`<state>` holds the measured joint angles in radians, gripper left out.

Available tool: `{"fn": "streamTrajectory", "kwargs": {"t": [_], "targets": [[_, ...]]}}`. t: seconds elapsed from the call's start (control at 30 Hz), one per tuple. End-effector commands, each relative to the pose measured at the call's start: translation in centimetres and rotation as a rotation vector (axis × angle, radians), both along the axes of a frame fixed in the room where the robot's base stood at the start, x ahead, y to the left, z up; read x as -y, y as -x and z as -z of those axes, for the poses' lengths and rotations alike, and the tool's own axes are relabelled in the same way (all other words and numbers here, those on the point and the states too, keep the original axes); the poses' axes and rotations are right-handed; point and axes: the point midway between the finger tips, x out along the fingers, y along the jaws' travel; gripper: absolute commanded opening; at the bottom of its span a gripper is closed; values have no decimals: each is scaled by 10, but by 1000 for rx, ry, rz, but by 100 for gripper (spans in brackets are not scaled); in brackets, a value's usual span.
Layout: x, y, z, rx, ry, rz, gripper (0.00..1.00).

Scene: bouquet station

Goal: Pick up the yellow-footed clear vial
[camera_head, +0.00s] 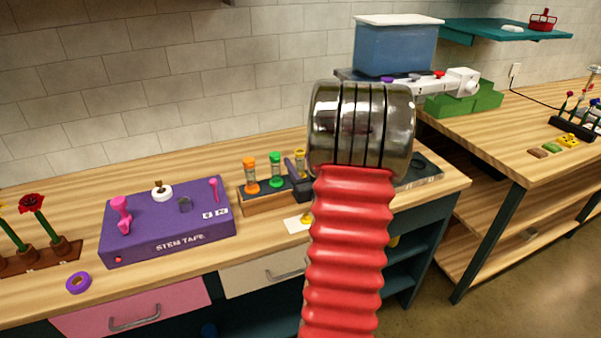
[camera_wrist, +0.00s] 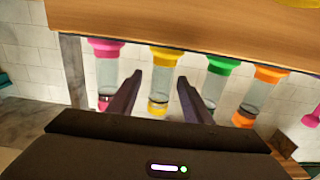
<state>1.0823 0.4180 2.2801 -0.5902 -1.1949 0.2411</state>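The yellow-footed clear vial (camera_wrist: 162,80) has yellow ends and a clear middle. In the wrist view it is between the two fingers of my gripper (camera_wrist: 159,77), with a gap on each side. My gripper is open and holds nothing. In the head view the vial (camera_head: 300,160) stands at the right of the visible row, partly hidden by my gripper and arm. Beside it are the green vial (camera_wrist: 217,85), the orange vial (camera_wrist: 257,95) and, on the other side, the pink vial (camera_wrist: 107,75).
A wooden rack (camera_head: 262,203) bears the vials. A purple stem tape box (camera_head: 165,243) stands to its left. A white card (camera_head: 293,224) lies in front. My red arm covers much of the bench at right.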

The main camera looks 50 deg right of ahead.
Motion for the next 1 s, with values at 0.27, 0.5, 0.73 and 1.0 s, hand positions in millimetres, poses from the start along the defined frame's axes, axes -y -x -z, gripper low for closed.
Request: {"fn": "streamTrajectory", "kwargs": {"t": [0.27,0.5,0.73,1.0], "targets": [[0,-1,0,0,0,-1,26],[-1,-1,0,0,0,-1,9],[-1,-1,0,0,0,-1,0],[-1,-1,-1,1,2,-2,0]]}}
